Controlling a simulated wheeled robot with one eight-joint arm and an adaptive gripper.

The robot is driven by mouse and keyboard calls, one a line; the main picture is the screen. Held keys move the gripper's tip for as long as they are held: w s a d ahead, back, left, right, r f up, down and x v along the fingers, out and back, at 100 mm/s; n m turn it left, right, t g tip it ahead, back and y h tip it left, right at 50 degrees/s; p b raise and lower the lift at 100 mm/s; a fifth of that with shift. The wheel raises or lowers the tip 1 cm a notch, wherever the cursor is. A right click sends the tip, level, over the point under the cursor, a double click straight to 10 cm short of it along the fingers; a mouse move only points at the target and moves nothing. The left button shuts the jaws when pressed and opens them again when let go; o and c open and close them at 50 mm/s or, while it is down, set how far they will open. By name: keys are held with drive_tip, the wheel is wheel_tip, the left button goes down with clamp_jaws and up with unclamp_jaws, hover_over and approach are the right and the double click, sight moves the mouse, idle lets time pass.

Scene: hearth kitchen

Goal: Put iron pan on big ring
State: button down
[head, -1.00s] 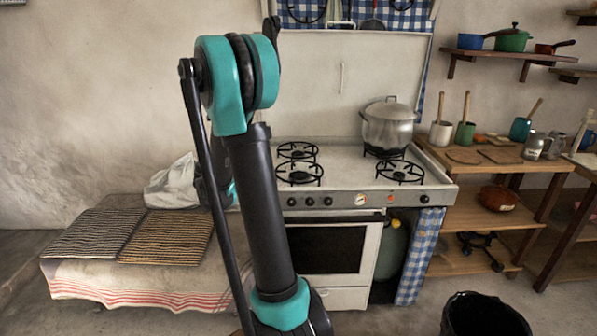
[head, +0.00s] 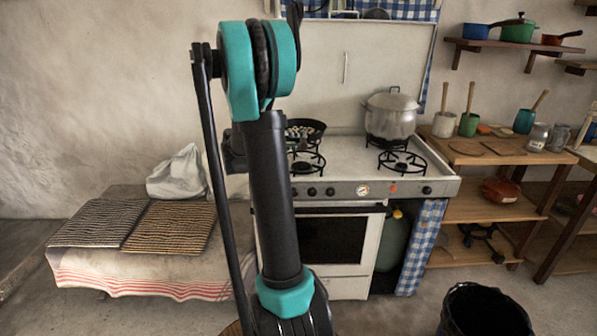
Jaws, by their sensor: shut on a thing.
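The dark iron pan (head: 314,127) shows behind my arm over the left rear of the stove (head: 345,165), with pale round spots inside. Its left part is hidden by my arm. My gripper (head: 236,152) is mostly hidden behind my arm; only a dark part shows at the left. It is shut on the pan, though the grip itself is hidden. The front left ring (head: 309,162) lies just below the pan in the picture, and the front right ring (head: 401,162) is bare. I cannot tell which ring is the big one, or whether the pan touches the stove.
A lidded metal pot (head: 390,117) stands on the back right ring. The raised stove lid (head: 345,68) is behind. A wooden shelf unit (head: 480,210) is at the right, a black bin (head: 484,312) at front right, and a bench with striped mats (head: 170,226) at the left.

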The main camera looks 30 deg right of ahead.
wheel_tip(320, 180, down, 12)
drive_tip(key=shift+f, duration=0.2)
drive_tip(key=c, duration=1.4)
unclamp_jaws()
drive_tip(key=shift+o, duration=0.2)
drive_tip(key=w+v, duration=0.1)
drive_tip(key=v, duration=1.1)
drive_tip(key=s+a+f+t+y, duration=0.1)
drive_tip(key=s+a+f+y, duration=0.4)
drive_tip(key=s+a, duration=0.6)
drive_tip(key=s+a+f+t+y, duration=0.2)
drive_tip(key=s+a+f+y, duration=0.3)
drive_tip(key=s+a+y, duration=0.5)
drive_tip(key=shift+s+a+y, duration=0.3)
drive_tip(key=shift+s+a, duration=0.4)
drive_tip(key=shift+s, duration=0.45)
